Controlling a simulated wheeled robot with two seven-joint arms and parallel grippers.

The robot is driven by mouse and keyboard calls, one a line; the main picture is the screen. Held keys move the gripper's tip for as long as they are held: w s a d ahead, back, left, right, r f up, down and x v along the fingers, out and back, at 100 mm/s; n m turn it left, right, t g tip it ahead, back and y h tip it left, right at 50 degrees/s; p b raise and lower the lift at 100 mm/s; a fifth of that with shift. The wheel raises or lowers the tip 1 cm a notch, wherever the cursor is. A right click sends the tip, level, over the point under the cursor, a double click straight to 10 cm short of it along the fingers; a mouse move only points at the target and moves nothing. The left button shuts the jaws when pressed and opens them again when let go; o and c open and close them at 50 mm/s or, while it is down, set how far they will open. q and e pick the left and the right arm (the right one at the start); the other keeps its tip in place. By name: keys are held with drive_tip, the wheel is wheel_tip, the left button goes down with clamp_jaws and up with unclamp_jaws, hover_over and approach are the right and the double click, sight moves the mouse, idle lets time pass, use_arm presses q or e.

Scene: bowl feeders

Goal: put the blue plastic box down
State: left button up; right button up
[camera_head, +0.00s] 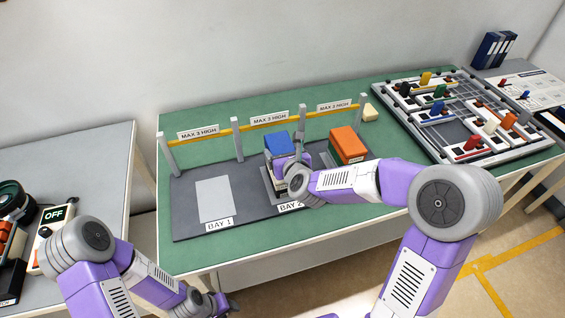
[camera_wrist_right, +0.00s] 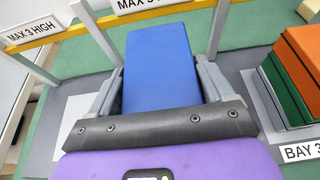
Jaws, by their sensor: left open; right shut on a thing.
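The blue plastic box (camera_head: 277,141) is at Bay 2, the middle bay of the dark grey rack base (camera_head: 245,210). My right gripper (camera_head: 290,162) is shut on it. In the right wrist view the blue box (camera_wrist_right: 160,65) lies between the two grey fingers of my right gripper (camera_wrist_right: 160,82), one on each side. The light Bay 2 pad shows partly around the gripper. I cannot tell whether the box touches it. My left gripper (camera_head: 215,303) is open and empty, low in front of the table.
An orange box (camera_head: 347,141) stands on a green one (camera_wrist_right: 282,92) in Bay 3. The Bay 1 pad (camera_head: 215,199) is bare. A yellow rail (camera_head: 268,121) on posts, with "MAX 3 HIGH" signs, runs behind the bays. A board with coloured pieces (camera_head: 465,112) lies at right.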

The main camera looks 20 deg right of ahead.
drive_tip(key=shift+f+b, duration=0.5)
drive_tip(key=shift+f, duration=1.25)
drive_tip(key=shift+f, duration=0.1)
drive_tip(key=o, duration=1.1)
